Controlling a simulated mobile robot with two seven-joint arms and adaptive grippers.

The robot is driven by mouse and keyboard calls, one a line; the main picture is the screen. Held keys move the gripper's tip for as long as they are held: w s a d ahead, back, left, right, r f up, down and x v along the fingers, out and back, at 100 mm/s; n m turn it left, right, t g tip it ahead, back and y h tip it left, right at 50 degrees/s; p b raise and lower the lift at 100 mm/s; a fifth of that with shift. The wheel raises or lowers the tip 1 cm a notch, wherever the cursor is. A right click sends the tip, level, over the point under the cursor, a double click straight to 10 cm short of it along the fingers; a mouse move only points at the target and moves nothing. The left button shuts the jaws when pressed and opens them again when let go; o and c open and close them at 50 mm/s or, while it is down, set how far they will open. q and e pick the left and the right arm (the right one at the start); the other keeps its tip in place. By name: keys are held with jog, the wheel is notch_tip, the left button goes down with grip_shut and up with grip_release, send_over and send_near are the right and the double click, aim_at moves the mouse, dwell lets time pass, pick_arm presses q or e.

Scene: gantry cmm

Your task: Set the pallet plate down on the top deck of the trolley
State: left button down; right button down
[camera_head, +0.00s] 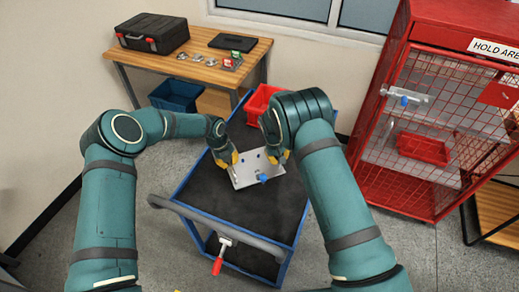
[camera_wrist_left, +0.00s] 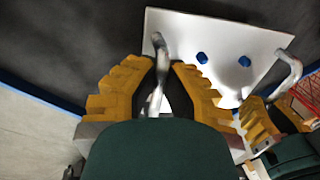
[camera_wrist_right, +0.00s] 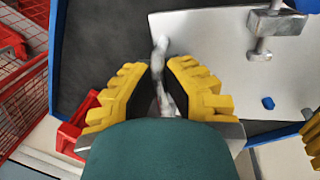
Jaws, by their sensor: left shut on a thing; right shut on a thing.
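The pallet plate (camera_head: 246,176) is a light metal plate with blue pads, a clamp with a blue part and a bar handle at each side. It is over the black top deck of the blue-framed trolley (camera_head: 265,218); I cannot tell whether it touches the deck. My left gripper (camera_head: 230,160) is shut on one handle, which shows between its yellow fingers in the left wrist view (camera_wrist_left: 160,75). My right gripper (camera_head: 278,157) is shut on the opposite handle, seen in the right wrist view (camera_wrist_right: 161,78), its fingers partly hidden by the arm in the head view.
A red bin (camera_head: 262,102) stands at the trolley's far end. The trolley's push handle (camera_head: 215,222) is at the near side, with a red-handled tool (camera_head: 220,258) below. A wooden bench (camera_head: 190,67) is behind; a red mesh cage (camera_head: 435,120) stands right. The near deck is clear.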

aim_at(278, 165)
pick_arm(q)
jog(key=shift+d+r, duration=0.1)
pick_arm(e)
jog(key=shift+s+d, duration=0.15)
jog(key=shift+d, duration=0.05)
pick_arm(q)
jog(key=shift+f+b, duration=0.3)
pick_arm(e)
jog(key=shift+f, duration=0.2)
